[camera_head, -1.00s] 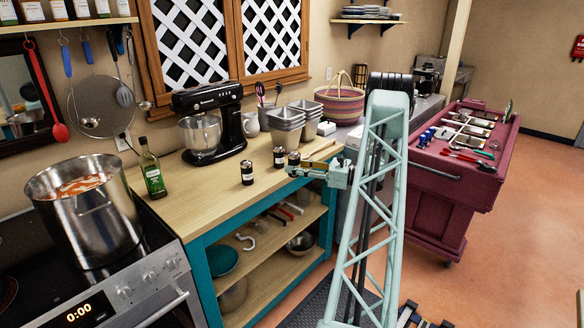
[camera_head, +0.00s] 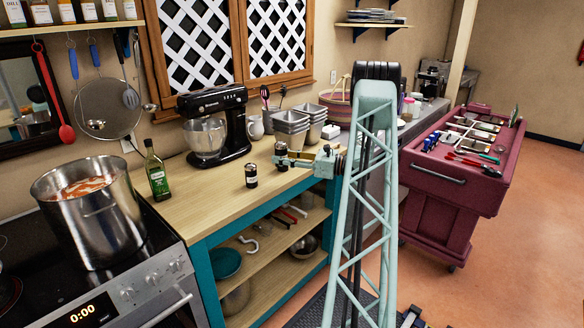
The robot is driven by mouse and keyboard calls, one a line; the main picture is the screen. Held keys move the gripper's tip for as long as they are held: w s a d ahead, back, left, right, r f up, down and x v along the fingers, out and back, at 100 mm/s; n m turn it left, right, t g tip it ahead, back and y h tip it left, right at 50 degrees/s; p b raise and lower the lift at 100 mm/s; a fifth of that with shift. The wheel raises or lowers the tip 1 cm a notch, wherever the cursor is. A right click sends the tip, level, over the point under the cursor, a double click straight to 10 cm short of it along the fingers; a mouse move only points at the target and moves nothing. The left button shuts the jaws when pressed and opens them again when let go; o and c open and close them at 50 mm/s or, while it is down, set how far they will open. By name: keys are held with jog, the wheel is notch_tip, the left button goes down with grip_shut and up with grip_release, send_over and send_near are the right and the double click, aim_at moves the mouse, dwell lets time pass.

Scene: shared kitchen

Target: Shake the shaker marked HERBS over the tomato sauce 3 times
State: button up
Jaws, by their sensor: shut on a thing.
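The tomato sauce (camera_head: 85,187) is in a large steel pot (camera_head: 93,226) on the stove at the left. A dark shaker with a light label (camera_head: 251,176) stands upright on the wooden counter. My gripper (camera_head: 291,159) is shut at a second dark shaker (camera_head: 281,150) farther right, which looks upright over the counter; I cannot tell whether it still touches the wood. The labels are too small to read, so I cannot tell which shaker is marked HERBS. A third shaker is not clearly seen, perhaps hidden by the gripper.
A green bottle (camera_head: 157,172) stands between the pot and the shakers. A black stand mixer (camera_head: 218,125) and steel containers (camera_head: 291,130) stand behind. Utensils and a strainer (camera_head: 107,110) hang above the stove side. A maroon cart (camera_head: 452,180) is at the right.

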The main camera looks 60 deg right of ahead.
jog(key=w+a+r, duration=1)
jog(key=w+r, duration=0.3)
jog(key=r, duration=0.1)
jog(key=w+a+r, duration=1.1)
jog(key=w+r, duration=0.3)
jog(key=r, duration=0.1)
jog(key=w+a+r+m+h, duration=0.1)
jog(key=w+a+r, duration=0.3)
jog(key=a+r, duration=0.65)
jog(key=s+a+r+m+h, duration=0.1)
jog(key=s+a+r+h, duration=0.1)
jog(key=a+r, duration=1.85)
jog(key=s+a+r+h, duration=0.1)
jog(key=s+a+r, duration=1.1)
jog(key=a+r, duration=0.4)
jog(key=shift+s+a+m+b, duration=0.15)
jog(key=shift+a+m+b, duration=0.1)
jog(key=shift+m+b, duration=0.1)
jog(key=shift+r, duration=0.1)
jog(key=shift+a, duration=0.1)
